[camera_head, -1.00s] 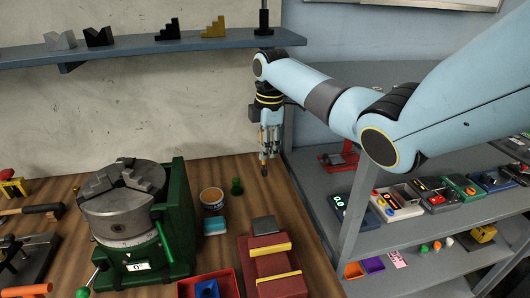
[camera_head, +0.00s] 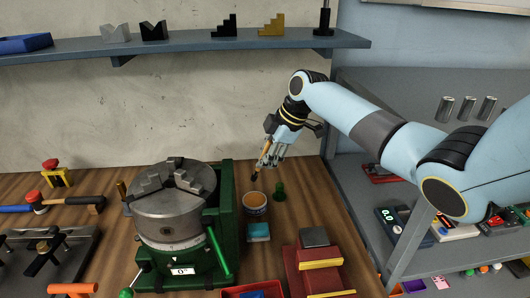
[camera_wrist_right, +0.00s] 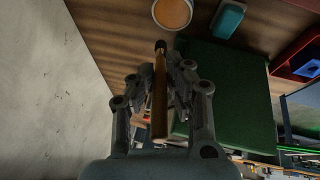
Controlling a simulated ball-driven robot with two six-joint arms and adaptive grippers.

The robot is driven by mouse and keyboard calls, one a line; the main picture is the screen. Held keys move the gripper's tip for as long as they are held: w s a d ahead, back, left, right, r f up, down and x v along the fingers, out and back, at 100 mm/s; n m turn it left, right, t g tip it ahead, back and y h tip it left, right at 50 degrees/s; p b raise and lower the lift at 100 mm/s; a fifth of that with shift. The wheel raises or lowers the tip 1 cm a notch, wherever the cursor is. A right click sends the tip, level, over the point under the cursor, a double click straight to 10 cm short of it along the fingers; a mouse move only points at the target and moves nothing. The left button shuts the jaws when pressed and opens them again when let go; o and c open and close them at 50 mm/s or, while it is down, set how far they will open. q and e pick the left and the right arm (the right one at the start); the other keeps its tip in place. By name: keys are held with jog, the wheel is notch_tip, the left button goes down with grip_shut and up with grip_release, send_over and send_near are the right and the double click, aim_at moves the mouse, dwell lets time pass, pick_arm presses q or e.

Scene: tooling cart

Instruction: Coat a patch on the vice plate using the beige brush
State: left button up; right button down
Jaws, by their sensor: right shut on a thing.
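My right gripper (camera_head: 270,147) is shut on the brush (camera_head: 265,154), which has a beige-brown handle and a dark tip. The brush hangs tilted, tip down, just behind and above the open pot (camera_head: 256,211) of orange-tan liquid. In the right wrist view, the brush (camera_wrist_right: 160,92) lies between the fingers, its tip apart from the pot (camera_wrist_right: 172,14) in the picture. A grey plate (camera_head: 315,237) lies at the far end of the red vice (camera_head: 303,278) with yellow jaw strips. My left gripper is out of view.
A green rotary table with a round chuck (camera_head: 172,212) stands left of the pot. A shelf (camera_head: 190,44) runs above; a grey rack stands at right.

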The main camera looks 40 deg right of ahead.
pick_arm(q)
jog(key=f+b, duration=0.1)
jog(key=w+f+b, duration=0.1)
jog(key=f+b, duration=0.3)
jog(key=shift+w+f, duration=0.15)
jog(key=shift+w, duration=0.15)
pick_arm(e)
notch_tip(320, 180, down, 6)
jog(key=shift+r, duration=0.1)
pick_arm(q)
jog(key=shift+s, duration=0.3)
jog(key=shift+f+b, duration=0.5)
jog(key=shift+b, duration=0.05)
pick_arm(e)
jog(key=shift+f, duration=0.7)
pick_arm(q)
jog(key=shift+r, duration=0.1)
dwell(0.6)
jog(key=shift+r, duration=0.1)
pick_arm(e)
notch_tip(320, 180, up, 7)
jog(key=p, duration=0.6)
jog(key=shift+p, duration=0.35)
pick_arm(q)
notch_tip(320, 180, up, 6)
